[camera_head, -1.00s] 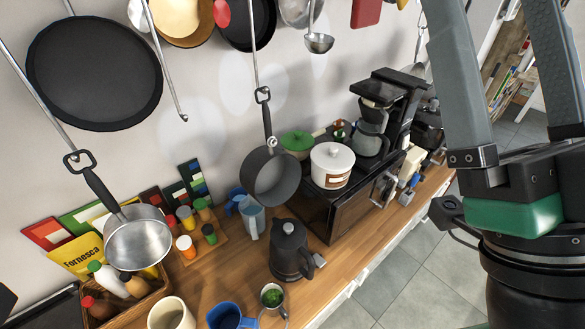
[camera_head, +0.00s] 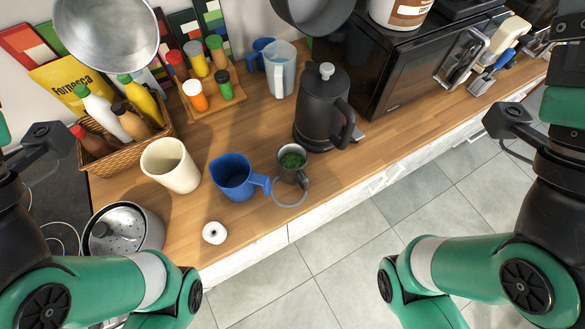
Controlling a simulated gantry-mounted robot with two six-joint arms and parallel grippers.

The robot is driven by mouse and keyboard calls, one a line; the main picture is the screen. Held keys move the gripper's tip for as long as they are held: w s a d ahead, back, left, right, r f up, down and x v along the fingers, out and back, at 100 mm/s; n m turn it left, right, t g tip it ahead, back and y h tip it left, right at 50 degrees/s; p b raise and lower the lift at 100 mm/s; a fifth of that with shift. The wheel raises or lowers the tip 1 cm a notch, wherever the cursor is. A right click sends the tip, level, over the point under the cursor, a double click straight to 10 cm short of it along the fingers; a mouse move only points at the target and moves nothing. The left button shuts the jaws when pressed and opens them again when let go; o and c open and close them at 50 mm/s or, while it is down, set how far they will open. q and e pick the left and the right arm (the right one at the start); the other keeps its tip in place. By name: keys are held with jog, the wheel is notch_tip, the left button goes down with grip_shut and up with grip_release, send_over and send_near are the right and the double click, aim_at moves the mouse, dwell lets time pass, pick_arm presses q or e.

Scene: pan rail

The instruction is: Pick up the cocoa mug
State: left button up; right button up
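No mug in view carries a readable cocoa label. A cream mug-shaped vessel (camera_head: 170,166) stands upright on the wooden counter; no handle shows. To its right is a blue jug (camera_head: 233,178) with its handle to the right. Right of that is a small grey mug (camera_head: 293,167) holding something green, near the front edge. I cannot tell which, if any, is the cocoa mug. My arms rise at the left and right edges of the view, well apart from these vessels. The fingers of both grippers are outside the picture.
A black kettle (camera_head: 318,108) stands behind the grey mug, left of a black oven (camera_head: 405,65). A bottle basket (camera_head: 110,150) and spice rack (camera_head: 215,103) are behind the cream vessel. A pot (camera_head: 150,228) and white roll-like item (camera_head: 214,233) lie in front. Open floor lies to the right.

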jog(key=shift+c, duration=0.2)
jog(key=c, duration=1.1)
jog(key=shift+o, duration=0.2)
